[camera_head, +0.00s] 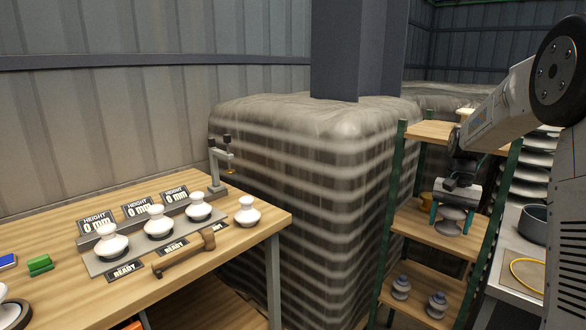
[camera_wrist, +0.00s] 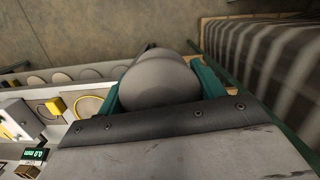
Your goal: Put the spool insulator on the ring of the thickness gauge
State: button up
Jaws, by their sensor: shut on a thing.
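My gripper (camera_head: 453,212) is shut on a grey spool insulator (camera_head: 452,224), at the middle level of the shelf rack. I cannot tell whether the insulator's base touches the board. In the wrist view the rounded grey insulator (camera_wrist: 160,80) sits between the two green fingers. A small green display (camera_wrist: 35,154) reads 0.0 mm at the lower left of the wrist view, probably the thickness gauge's. A yellow ring (camera_wrist: 87,97) lies near it. A yellow ring (camera_head: 512,272) also shows on the right bench in the head view, partly cut off by my body.
The shelf rack (camera_head: 424,232) has green posts close to my gripper. Two insulators (camera_head: 401,288) stand on its lower board. A grey bowl (camera_head: 534,222) and stacked discs are at the right.

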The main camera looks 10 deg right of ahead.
jog(key=s+a+f+n+h, duration=0.1)
jog(key=a+f+n, duration=0.7)
jog(key=a+f, duration=1.4)
jog(key=shift+s+a+f, duration=0.25)
jog(key=shift+a+f, duration=0.1)
jog(key=shift+a, duration=0.85)
